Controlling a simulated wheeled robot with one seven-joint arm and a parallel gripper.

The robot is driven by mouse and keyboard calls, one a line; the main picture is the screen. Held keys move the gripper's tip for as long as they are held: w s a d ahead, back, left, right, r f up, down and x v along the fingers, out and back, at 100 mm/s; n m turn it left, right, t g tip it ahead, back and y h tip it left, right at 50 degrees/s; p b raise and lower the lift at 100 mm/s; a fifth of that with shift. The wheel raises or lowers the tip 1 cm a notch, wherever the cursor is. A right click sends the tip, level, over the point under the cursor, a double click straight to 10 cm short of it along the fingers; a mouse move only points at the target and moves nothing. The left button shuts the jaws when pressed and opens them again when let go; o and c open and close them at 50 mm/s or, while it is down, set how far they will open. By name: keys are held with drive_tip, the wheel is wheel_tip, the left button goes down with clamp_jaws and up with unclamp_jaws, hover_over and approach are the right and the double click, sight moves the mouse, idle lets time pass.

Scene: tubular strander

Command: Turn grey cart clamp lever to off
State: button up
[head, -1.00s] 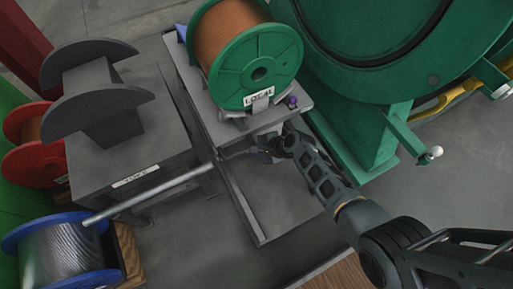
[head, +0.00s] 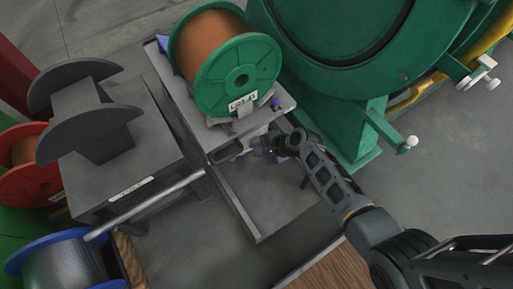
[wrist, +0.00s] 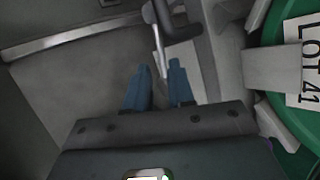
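The grey cart (head: 205,133) carries a green-flanged spool of copper wire (head: 240,78) labelled LOT 41. My gripper (head: 262,149) is low at the cart's front side, below the spool. In the wrist view, my gripper (wrist: 158,72) has its two blue fingers apart with a gap between them. A thin pale bar, seemingly the clamp lever (wrist: 160,50), hangs beside a dark grey bracket. Its lower end is just ahead of the gap between the fingertips; I cannot tell whether it touches them. In the head view my gripper and wrist largely hide the lever.
A large green machine (head: 350,125) stands close on the right, with a white-knobbed handle (head: 410,142). A grey stand (head: 125,168) with a dark empty spool is on the left; a metal rod (head: 150,203) sticks out below it. Red and blue spools stand at far left.

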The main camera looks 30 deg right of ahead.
drive_tip(key=shift+a+f, duration=0.1)
drive_tip(key=shift+c, duration=1.3)
drive_tip(key=s+n, duration=0.1)
drive_tip(key=n, duration=0.1)
drive_tip(key=s+a+n+t+b, duration=0.1)
drive_tip(key=n, duration=0.2)
drive_tip(key=s+a+n+h+b, duration=0.1)
drive_tip(key=n, duration=0.1)
drive_tip(key=shift+f+n+t, duration=0.3)
drive_tip(key=shift+f, duration=0.1)
clamp_jaws()
drive_tip(key=w+f+n+t+h+b, duration=0.1)
drive_tip(key=w+f+n+t+b, duration=0.1)
drive_tip(key=w+n+b, duration=0.3)
drive_tip(key=a+n, duration=0.1)
drive_tip(key=n, duration=0.3)
drive_tip(key=shift+w+f+t, duration=0.3)
drive_tip(key=shift+f+t, duration=0.1)
drive_tip(key=shift+d+f+h+b, duration=0.1)
drive_tip(key=shift+h+b, duration=0.2)
drive_tip(key=shift+b, duration=0.05)
